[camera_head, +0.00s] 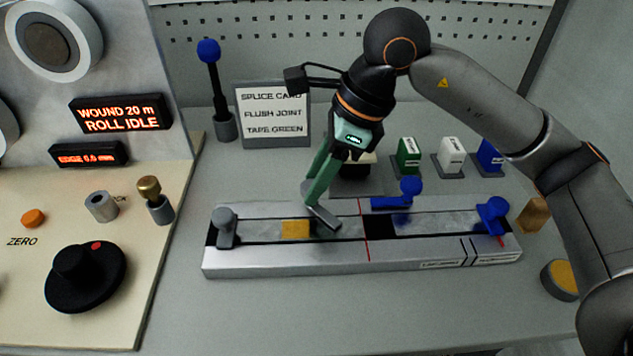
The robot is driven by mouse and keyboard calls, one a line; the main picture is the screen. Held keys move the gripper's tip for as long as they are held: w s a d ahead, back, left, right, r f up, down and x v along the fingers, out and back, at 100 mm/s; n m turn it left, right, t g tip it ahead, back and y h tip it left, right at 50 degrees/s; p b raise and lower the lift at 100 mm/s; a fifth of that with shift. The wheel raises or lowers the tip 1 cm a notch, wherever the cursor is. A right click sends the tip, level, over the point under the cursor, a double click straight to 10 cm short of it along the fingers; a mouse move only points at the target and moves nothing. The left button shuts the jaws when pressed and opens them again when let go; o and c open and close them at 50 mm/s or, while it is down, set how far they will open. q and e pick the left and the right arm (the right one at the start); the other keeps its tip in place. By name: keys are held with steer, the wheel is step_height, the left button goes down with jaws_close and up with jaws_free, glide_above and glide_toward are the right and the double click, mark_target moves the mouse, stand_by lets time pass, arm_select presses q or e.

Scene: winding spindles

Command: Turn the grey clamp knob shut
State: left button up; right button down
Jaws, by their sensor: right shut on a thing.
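The grey clamp knob (307,187) is at the back edge of the splice block (290,262), mostly hidden by my gripper's fingers. Its flat grey bar (325,218) reaches forward at a slant over the track, to the right of a yellow patch (295,229). My right gripper (315,197) comes down from above with its green fingers shut on the knob. The exact contact is hidden. A blue clamp (392,202) with a raised knob lies along the back rail to the right. My left gripper is not in view.
A grey post (226,226) and a blue one (492,214) stand at the block's ends. Behind are a splice card (273,136) and green, white and blue blocks. A control panel (75,250) is on the left. The table front is clear.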

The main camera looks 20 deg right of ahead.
steer(key=m+t+b, duration=0.1)
steer(key=m, duration=0.2)
steer(key=m+b, duration=0.1)
steer(key=m+t+h, duration=0.1)
steer(key=m, duration=0.1)
steer(key=shift+s+a+m+b, duration=0.15)
steer(key=shift+m+b, duration=0.15)
steer(key=shift+b, duration=0.1)
arm_select(q)
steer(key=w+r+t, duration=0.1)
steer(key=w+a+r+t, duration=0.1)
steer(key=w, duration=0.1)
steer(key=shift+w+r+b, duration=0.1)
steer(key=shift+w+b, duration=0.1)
steer(key=shift+b, duration=0.1)
arm_select(e)
steer(key=shift+m+h, duration=0.5)
steer(key=shift+m, duration=0.4)
steer(key=shift+c, duration=2.3)
jaws_free()
steer(key=shift+r, duration=0.1)
